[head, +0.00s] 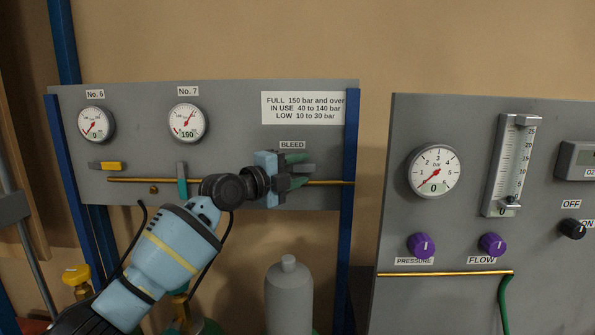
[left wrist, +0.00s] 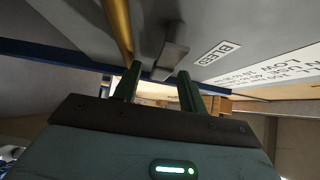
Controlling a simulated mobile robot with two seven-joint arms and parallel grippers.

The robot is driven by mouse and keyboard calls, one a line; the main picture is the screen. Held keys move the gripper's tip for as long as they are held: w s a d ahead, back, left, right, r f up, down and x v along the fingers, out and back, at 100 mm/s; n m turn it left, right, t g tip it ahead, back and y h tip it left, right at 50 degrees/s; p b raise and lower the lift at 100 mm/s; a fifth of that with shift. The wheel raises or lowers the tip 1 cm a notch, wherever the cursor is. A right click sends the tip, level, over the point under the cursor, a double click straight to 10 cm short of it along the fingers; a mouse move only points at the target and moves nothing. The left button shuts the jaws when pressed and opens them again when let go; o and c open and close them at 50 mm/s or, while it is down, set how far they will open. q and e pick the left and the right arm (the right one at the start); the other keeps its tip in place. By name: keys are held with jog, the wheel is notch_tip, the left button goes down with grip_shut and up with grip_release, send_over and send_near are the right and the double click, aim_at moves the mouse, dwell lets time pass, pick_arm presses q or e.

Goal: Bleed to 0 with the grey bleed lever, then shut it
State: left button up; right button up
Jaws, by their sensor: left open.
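The grey bleed lever (head: 304,168) is under the BLEED label (head: 292,145) on the left panel, partly hidden by my left gripper (head: 300,170). In the head view its visible part points right, along the brass pipe. In the left wrist view the grey lever (left wrist: 173,47) lies ahead of my open left gripper (left wrist: 160,72), nearly between the dark green fingertips. I cannot tell whether a finger touches it. The No. 7 gauge (head: 187,123) reads 190; the No. 6 gauge (head: 96,125) reads 0. My right gripper is not in view.
The brass pipe (head: 135,180) runs along the panel behind my gripper. A teal lever (head: 182,181) hangs upright under No. 7; a yellow lever (head: 105,165) lies level under No. 6. A blue post (head: 350,150) stands just right of my fingers. A grey cylinder (head: 288,298) stands below.

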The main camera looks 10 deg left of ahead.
pick_arm(q)
grip_shut()
